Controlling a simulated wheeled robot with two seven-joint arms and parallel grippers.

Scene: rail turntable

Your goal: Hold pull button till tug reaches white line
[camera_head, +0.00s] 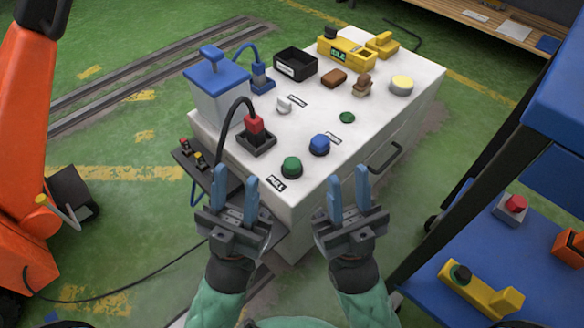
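A green button (291,168) stands on the near edge of the white control console (230,155), behind a black label (277,184) that reads PULL. A blue button (319,145) sits to its right with its own label. My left gripper (236,183) is open and empty, in front of the console's near left side and left of the green button. My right gripper (349,181) is open and empty, in front of the console and right of the green button. Neither gripper appears to touch a button. I cannot make out a tug or a white line.
A red-topped plug (255,128), a blue-lidded box (217,84), a black bin (295,65) and a yellow device (346,50) crowd the console. Rails (125,78) run behind left. An orange machine (30,150) stands left; a blue cart (540,290) stands right.

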